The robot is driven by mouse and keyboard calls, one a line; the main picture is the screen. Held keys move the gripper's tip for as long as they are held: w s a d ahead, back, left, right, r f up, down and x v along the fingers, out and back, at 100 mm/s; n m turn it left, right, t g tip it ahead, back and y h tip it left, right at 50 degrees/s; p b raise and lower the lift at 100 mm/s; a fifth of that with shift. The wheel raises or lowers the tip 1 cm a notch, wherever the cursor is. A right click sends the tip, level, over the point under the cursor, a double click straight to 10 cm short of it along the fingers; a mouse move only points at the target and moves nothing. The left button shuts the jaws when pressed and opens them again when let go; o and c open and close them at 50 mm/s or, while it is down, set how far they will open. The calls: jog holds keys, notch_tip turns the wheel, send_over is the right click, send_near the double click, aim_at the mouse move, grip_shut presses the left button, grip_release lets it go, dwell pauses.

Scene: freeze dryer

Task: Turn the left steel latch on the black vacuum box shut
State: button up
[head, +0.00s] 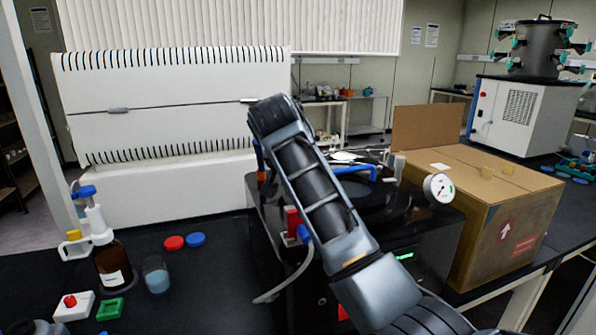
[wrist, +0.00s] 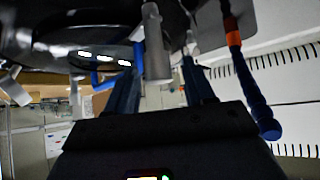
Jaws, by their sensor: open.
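The black vacuum box (head: 425,235) stands on the dark bench, with my arm crossing in front of it. Its left latch is hidden behind my arm in the head view. In the wrist view, a grey steel bar (wrist: 156,45), which looks like the left latch, hangs between the fingers of my gripper (wrist: 162,58). The fingers are apart, one on each side of the bar; I cannot tell whether either touches it. My gripper is hidden in the head view. A pale metal piece (head: 396,166), perhaps the other latch, shows at the box's right.
A blue handle (head: 352,170) lies over the lid, and a round gauge (head: 438,187) stands at the right. A blue-and-orange rod (wrist: 250,92) is close beside my gripper.

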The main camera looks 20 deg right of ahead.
jog(key=b+v, duration=0.1)
jog(key=v, duration=0.6)
jog(key=shift+s+a+r+b, duration=0.15)
jog(key=shift+s+r+b, duration=0.1)
jog(key=shift+b, duration=0.1)
